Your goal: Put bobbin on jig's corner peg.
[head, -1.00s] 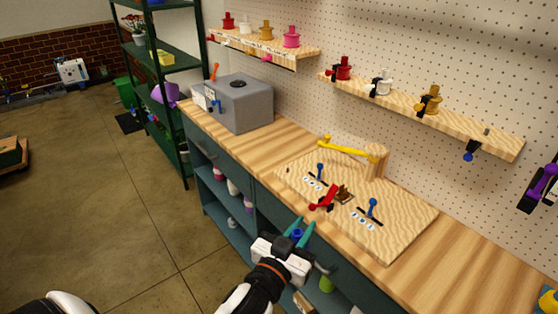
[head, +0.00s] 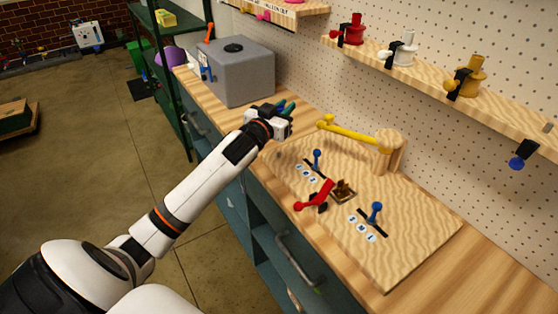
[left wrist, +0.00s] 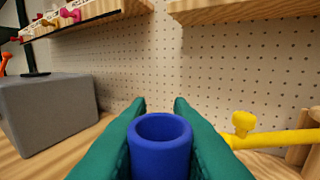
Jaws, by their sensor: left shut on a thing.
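My left gripper (head: 284,112) is shut on the blue bobbin (left wrist: 160,148), a hollow cylinder with its open round top showing between the green fingers in the left wrist view. In the head view the gripper is above the bench, between the grey box and the jig, and the bobbin is mostly hidden by it. The jig (head: 410,255) is a wooden board with blue levers, a red lever (head: 316,196) and a yellow arm (head: 350,133) on a wooden post. I cannot make out a corner peg. My right gripper is not in view.
The grey box (head: 240,75) stands on the bench at the far left. A wall shelf (head: 420,79) holds red, white and gold spools. The yellow arm also shows close to the right of my gripper in the left wrist view (left wrist: 270,140). Bare bench lies right of the jig.

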